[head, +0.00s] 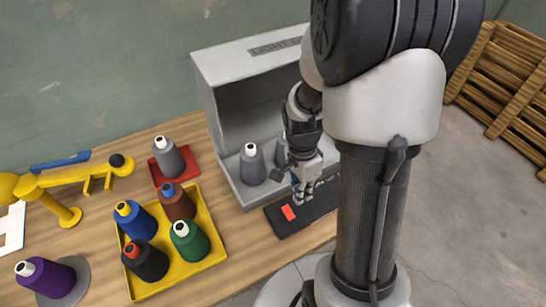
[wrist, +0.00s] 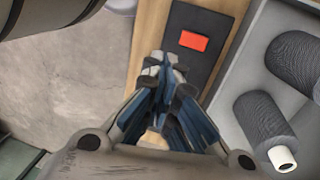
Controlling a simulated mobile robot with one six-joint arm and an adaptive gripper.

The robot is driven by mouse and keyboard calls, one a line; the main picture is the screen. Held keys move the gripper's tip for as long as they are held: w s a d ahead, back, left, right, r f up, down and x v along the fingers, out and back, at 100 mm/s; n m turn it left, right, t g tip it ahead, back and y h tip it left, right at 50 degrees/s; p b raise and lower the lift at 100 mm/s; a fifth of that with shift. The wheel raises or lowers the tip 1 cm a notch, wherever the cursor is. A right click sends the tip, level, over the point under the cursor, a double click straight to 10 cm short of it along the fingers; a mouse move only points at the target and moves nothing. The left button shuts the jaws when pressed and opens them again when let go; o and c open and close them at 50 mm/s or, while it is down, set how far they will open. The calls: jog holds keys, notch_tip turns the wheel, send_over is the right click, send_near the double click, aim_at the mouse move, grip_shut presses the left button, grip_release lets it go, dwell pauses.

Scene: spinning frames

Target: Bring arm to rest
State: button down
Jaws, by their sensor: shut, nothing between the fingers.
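My gripper (head: 302,186) is shut and empty. In the head view it hangs in front of the grey light box, above the dark pad with an orange-red patch. In the wrist view its fingertips (wrist: 165,62) are together, with the dark pad (wrist: 207,22) just beyond them. My arm is folded and fills the right middle of the head view, hiding part of the light box.
The light box (head: 222,135) holds two grey cones (head: 252,165). Left of it on the wooden table (head: 110,272) are a grey cone on a red tray (head: 190,157), a yellow tray (head: 210,262) of several cones, a yellow stand (head: 60,212) and a purple cone (head: 50,278). Pallets (head: 505,85) stand right.

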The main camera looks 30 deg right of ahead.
jog(key=s+a+r+n+t, duration=0.3)
jog(key=r+n, duration=0.5)
jog(key=r, duration=0.3)
jog(key=s+a+r+n+t, duration=0.3)
jog(key=s+a+r+n, duration=0.2)
jog(key=a+r+n, duration=0.3)
notch_tip(320, 180, up, 3)
jog(key=shift+a+n, duration=0.2)
jog(key=shift+n, duration=0.6)
